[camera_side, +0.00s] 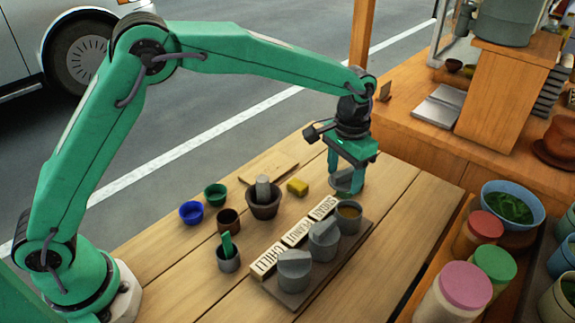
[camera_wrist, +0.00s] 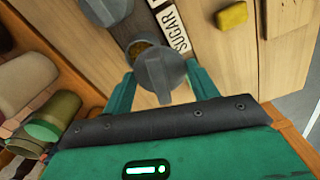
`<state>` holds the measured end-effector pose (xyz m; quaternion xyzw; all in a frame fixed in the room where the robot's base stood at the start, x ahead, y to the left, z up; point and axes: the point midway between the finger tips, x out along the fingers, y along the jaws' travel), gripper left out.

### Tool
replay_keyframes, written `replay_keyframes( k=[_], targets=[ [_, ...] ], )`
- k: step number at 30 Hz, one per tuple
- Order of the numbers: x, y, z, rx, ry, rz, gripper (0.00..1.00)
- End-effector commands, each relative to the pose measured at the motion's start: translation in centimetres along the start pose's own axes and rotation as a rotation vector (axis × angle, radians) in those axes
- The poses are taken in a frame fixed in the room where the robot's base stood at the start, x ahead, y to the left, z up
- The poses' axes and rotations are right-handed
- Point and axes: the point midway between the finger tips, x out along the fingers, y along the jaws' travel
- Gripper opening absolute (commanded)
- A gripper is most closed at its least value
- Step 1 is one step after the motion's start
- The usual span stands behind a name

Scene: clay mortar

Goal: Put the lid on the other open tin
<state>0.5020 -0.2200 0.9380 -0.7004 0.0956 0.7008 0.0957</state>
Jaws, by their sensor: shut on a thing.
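My gripper (camera_side: 347,170) is shut on a grey round lid (camera_side: 342,183), held above the table just behind the sugar tin. In the wrist view the lid (camera_wrist: 158,75) sits between the two fingers and partly covers the tin below. The sugar tin (camera_side: 348,220) is grey and open, with brown contents showing, at the far end of a dark board (camera_side: 285,297). The middle tin (camera_side: 323,245) and the near chilli tin (camera_side: 293,275) have grey lids on.
A mortar with a pestle (camera_side: 263,204), a yellow block (camera_side: 297,187), a blue bowl (camera_side: 192,213), a green bowl (camera_side: 215,195), a brown cup (camera_side: 228,221) and a grey cup (camera_side: 228,261) stand left of the board. Coloured jars (camera_side: 466,283) stand at right. The tabletop between is clear.

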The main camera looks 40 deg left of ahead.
Motion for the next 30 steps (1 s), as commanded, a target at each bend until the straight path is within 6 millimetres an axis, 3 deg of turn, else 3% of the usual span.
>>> replay_keyframes(
  k=[3, 7, 20, 30],
  targets=[
    [0.0, 2.1, -0.1, 0.037, 0.000, 0.000, 0.37],
    [0.0, 3.0, -0.1, 0.053, 0.001, 0.000, 0.37],
    [0.6, 3.0, -0.1, 0.054, -0.001, 0.000, 0.37],
    [2.5, 3.0, -0.1, 0.054, -0.001, 0.000, 0.37]
  ],
)
